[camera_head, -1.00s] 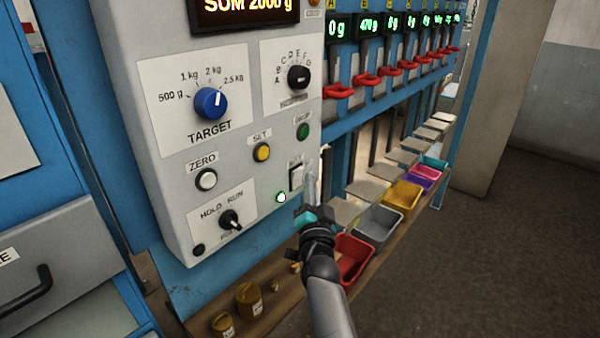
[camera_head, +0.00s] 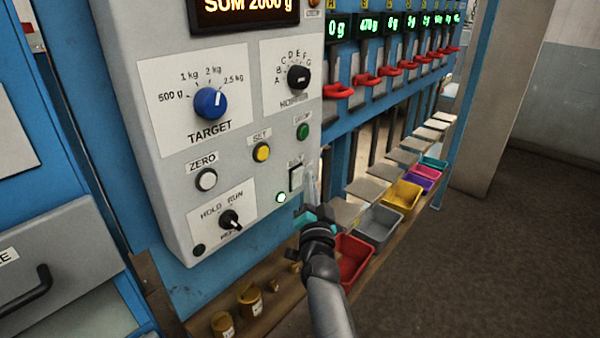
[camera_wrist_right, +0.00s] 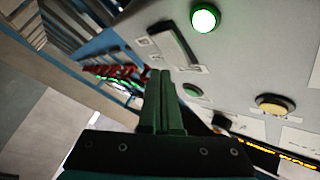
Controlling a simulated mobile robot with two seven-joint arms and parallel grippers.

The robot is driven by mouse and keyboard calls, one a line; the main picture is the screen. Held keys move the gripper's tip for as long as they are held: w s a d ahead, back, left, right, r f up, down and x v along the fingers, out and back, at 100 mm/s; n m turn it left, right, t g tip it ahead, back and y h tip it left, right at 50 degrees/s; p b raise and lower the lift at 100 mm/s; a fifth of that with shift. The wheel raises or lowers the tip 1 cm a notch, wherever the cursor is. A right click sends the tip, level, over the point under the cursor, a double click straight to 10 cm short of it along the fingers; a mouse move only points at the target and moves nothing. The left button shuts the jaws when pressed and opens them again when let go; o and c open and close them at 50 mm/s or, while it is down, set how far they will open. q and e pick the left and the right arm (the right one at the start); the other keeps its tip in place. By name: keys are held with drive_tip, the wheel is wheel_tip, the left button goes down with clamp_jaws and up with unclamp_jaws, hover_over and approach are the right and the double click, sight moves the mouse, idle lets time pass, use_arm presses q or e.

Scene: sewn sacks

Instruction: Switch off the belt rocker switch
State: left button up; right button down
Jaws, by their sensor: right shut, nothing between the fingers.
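The belt rocker switch (camera_head: 296,177) is a pale rocker on the right edge of the grey control panel, under a small label. A lit whitish-green lamp (camera_head: 281,198) sits just below it. My right gripper (camera_head: 313,178) is shut and empty, close beside the switch on its right. In the right wrist view the shut fingers (camera_wrist_right: 160,78) point toward the panel, with the rocker (camera_wrist_right: 176,45) just beyond their tips and the lamp (camera_wrist_right: 205,18) glowing green. Contact cannot be told, nor clearly which side of the rocker is pressed. My left gripper is out of view.
The panel also carries a yellow button (camera_head: 262,152), a green button (camera_head: 303,131), a white zero button (camera_head: 206,179) and a hold/run knob (camera_head: 230,219). Coloured bins, such as the red one (camera_head: 354,258), stand on the shelf right of my arm. Brass weights (camera_head: 249,300) stand below the panel.

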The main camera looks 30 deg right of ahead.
drive_tip(key=shift+w+a, duration=0.2)
drive_tip(key=shift+w, duration=0.2)
drive_tip(key=shift+w+a, duration=0.1)
drive_tip(key=shift+w, duration=0.2)
idle(0.8)
drive_tip(key=shift+s+d+p, duration=0.25)
drive_tip(key=shift+s+p, duration=0.05)
drive_tip(key=shift+s, duration=0.45)
drive_tip(key=s, duration=0.1)
drive_tip(key=s+d+p, duration=0.1)
drive_tip(key=s, duration=0.1)
drive_tip(key=s+d, duration=0.1)
drive_tip(key=shift+s+f+p, duration=0.3)
